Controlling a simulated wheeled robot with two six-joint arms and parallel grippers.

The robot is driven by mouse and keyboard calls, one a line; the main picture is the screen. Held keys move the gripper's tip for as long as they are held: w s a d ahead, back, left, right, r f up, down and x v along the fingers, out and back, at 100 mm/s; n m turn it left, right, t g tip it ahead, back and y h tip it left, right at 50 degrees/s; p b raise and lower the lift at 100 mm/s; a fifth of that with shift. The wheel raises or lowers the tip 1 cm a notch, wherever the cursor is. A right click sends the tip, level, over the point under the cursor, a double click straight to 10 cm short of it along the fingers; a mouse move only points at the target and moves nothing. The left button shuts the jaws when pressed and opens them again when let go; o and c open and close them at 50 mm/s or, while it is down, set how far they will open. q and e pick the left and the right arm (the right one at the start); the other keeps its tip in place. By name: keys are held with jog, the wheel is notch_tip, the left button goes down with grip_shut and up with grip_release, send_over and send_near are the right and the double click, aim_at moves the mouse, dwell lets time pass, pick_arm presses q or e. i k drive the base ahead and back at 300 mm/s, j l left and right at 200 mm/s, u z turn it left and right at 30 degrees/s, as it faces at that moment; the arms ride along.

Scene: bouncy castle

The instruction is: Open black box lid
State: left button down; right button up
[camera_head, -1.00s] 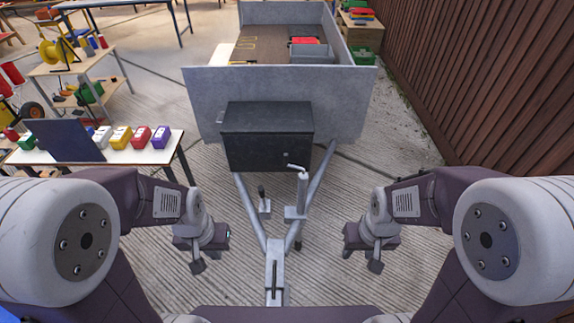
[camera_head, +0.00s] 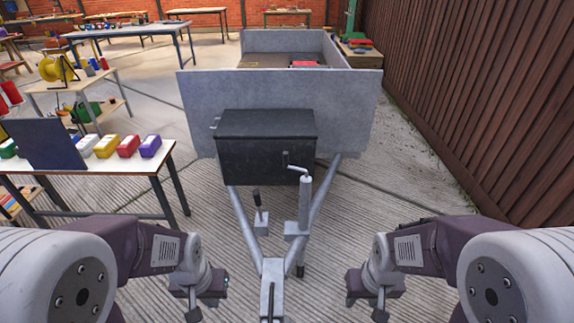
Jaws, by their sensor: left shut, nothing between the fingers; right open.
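The black box (camera_head: 262,160) is mounted at the front of a grey trailer, above its drawbar. Its lid (camera_head: 268,124) is closed. My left gripper (camera_head: 194,312) is shut and empty, low in front of the box and left of the drawbar. My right gripper (camera_head: 379,313) is open and empty, low and right of the drawbar. Both grippers are well apart from the box, and their fingertips are near the bottom edge of the picture.
The trailer's front wall (camera_head: 350,100) rises behind the box. A jack with a crank (camera_head: 304,200) and a lever (camera_head: 258,212) stand on the drawbar (camera_head: 242,225) before the box. A table (camera_head: 90,168) is at left, a wooden fence (camera_head: 480,110) at right.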

aim_at(264, 123)
jog(key=j, duration=0.5)
jog(key=k+j+z, duration=0.15)
jog(key=j, duration=0.85)
jog(key=j+z, duration=0.15)
jog(key=j, duration=0.35)
jog(key=k+j, duration=0.15)
jog(key=j, duration=0.35)
jog(key=k+j+z, duration=0.15)
jog(key=j, duration=0.8)
jog(key=i+u, duration=0.1)
jog(key=i, duration=0.55)
jog(key=i+u, duration=0.1)
jog(key=i, duration=0.6)
jog(key=i+l+u, duration=0.1)
jog(key=i, duration=0.55)
jog(key=i+l+u, duration=0.1)
jog(key=i, duration=0.6)
jog(key=l, duration=0.1)
